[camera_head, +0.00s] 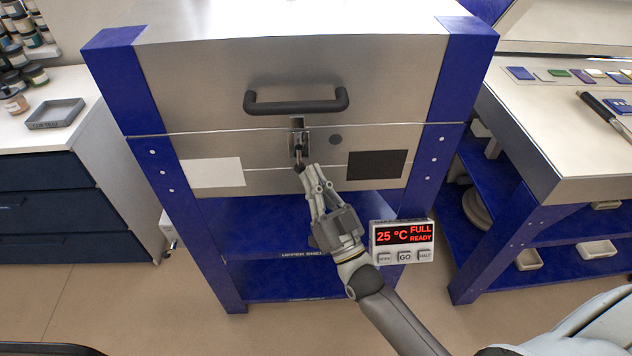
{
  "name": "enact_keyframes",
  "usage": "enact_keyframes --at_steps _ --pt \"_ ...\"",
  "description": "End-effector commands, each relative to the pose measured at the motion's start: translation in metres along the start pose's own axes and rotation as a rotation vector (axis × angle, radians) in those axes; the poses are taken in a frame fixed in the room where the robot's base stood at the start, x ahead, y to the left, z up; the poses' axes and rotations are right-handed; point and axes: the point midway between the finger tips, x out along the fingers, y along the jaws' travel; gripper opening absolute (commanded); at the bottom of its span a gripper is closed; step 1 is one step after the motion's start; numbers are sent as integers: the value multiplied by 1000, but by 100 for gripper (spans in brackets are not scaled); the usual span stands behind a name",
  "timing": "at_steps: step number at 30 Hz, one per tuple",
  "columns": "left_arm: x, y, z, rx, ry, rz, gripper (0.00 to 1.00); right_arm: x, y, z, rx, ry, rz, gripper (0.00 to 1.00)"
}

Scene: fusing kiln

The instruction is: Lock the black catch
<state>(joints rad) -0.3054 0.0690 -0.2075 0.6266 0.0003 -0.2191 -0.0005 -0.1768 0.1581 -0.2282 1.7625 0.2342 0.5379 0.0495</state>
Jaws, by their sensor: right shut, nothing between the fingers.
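The black catch (299,154) is a small dark lever on a metal plate at the middle of the kiln front, just below the lid seam. The kiln (230,95) is a steel box in a blue frame, with its lid down. My right gripper (302,168) is shut and empty, its fingertips at the lower end of the catch. I cannot tell whether they touch it. The fingertips partly hide the catch's lower end. My left gripper is not in view.
A black bar handle (296,106) sits above the catch. A controller (402,242) reading 25 °C, FULL, READY is below right. A drawer cabinet (60,150) stands left and a workbench (540,130) right. Blue shelves (270,225) lie under the kiln.

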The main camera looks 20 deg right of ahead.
Motion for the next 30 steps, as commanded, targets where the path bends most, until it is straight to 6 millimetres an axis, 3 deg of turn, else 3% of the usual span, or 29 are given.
enact_keyframes --at_steps 5,21,30 --pt "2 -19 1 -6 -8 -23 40 -2 0 1 0 -1 1 0" --pt "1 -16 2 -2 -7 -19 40 -73 1 -1 0 0 1 0" --pt "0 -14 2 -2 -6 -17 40 -82 0 -2 0 3 0 0"
